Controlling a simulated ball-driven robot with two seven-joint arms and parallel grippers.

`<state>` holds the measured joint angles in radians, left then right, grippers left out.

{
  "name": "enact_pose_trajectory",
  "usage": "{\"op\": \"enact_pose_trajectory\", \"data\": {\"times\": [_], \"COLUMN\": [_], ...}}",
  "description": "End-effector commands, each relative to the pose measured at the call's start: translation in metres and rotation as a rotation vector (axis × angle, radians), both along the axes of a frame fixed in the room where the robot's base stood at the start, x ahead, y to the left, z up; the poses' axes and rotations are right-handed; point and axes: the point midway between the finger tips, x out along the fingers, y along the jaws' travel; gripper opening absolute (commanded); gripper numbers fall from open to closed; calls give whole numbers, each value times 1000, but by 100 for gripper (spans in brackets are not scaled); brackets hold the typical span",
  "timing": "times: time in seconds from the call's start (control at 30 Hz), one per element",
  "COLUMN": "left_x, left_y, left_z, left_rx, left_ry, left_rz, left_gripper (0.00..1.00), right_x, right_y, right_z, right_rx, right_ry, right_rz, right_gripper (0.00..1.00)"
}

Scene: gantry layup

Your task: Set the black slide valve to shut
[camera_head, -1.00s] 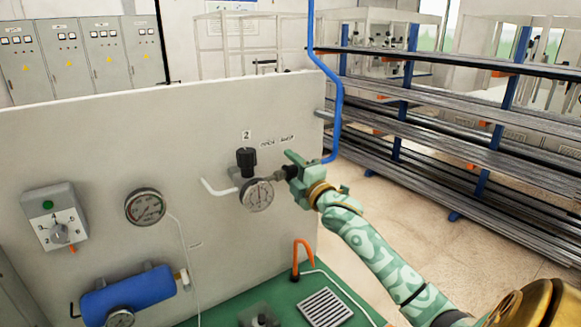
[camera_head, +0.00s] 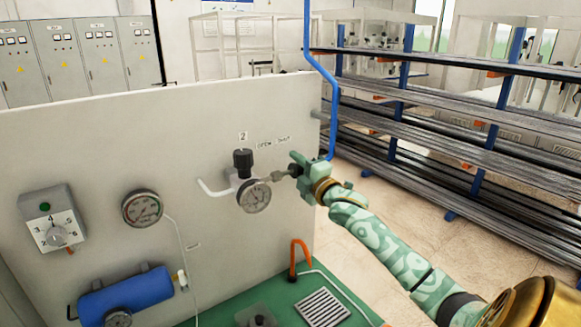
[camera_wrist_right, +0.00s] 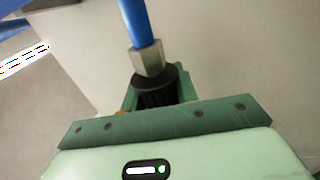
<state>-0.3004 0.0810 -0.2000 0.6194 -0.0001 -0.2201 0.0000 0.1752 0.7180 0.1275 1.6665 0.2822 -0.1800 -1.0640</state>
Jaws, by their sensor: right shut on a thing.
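The black slide valve is a dark ribbed sleeve; in the right wrist view the sleeve (camera_wrist_right: 157,88) sits between my jaws, below a metal nut and the blue hose. In the head view a dark part of the valve (camera_head: 294,170) shows between a grey fitting and my right gripper (camera_head: 305,176). That gripper is shut on the sleeve and hides most of it. A label (camera_head: 273,143) reading OPEN and SHUT is on the panel above, with SHUT at its right end. My left gripper is not in view.
A black-knobbed regulator (camera_head: 243,163) and a gauge (camera_head: 254,195) stand close left of the gripper. The blue hose (camera_head: 334,110) rises at the right. The grey panel (camera_head: 90,150) is behind. Steel racks (camera_head: 450,130) stand farther right, beyond open floor.

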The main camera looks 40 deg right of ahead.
Motion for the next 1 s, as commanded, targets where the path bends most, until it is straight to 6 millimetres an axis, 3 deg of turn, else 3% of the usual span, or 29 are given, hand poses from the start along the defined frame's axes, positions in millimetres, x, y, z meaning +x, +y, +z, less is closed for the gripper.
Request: {"op": "enact_pose_trajectory", "data": {"times": [0.13, 0.17, 0.23, 0.53, 0.67, 1.0], "left_x": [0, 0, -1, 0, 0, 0], "left_y": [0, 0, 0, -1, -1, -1], "left_z": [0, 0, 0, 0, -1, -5], "left_rx": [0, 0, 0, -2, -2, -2], "left_ry": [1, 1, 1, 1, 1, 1], "left_rz": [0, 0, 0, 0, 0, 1], "left_gripper": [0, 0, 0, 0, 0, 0], "right_x": [0, 0, 0, -1, -12, -93], "right_y": [-3, -3, -3, -1, 0, 8], "right_z": [1, 1, 1, 0, -3, -20], "right_rx": [-3, -3, -3, -1, -1, 0], "right_ry": [1, 0, 0, 0, 2, 6], "right_rz": [-8, -9, -8, -4, -4, -5], "right_gripper": [0, 32, 51, 51, 51, 51]}}
